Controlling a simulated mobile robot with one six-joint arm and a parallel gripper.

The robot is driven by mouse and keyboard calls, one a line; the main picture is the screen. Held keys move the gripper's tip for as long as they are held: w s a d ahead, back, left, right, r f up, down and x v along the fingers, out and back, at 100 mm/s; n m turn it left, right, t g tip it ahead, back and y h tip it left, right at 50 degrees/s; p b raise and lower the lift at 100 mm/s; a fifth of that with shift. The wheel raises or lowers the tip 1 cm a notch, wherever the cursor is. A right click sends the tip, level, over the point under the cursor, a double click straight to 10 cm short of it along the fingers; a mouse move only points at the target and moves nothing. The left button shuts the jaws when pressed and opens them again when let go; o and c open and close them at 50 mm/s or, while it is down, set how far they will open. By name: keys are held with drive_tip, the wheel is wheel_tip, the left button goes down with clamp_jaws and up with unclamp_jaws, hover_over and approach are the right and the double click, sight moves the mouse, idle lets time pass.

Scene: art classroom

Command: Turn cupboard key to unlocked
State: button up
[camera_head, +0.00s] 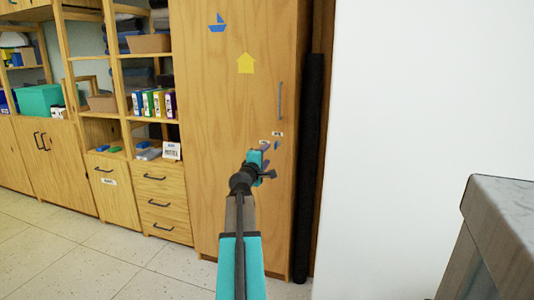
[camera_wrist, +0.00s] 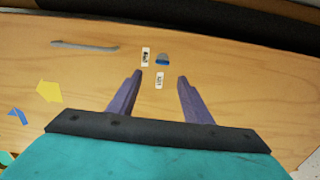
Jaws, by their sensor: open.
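The tall wooden cupboard door (camera_head: 215,110) fills the middle of the head view. The key (camera_head: 277,145) is a small blue shape on it, below the handle, beside two white labels (camera_head: 264,142). In the wrist view the key (camera_wrist: 162,58) looks grey and blue, with one label (camera_wrist: 145,57) beside it and another (camera_wrist: 159,80) below it. My gripper (camera_wrist: 160,76) is open and empty, its purple fingers pointing at the door. The key lies just beyond the fingertips, roughly between their lines. In the head view my gripper (camera_head: 266,160) is just below the key and partly hidden.
A grey bar handle (camera_head: 280,100) sits above the key. A dark roll (camera_head: 311,165) stands upright right of the cupboard, beside a white wall. Shelves and drawers (camera_head: 160,202) are on the left. A grey worktop (camera_head: 505,210) is at the lower right.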

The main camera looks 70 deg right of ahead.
drive_tip(key=shift+a, duration=1.1)
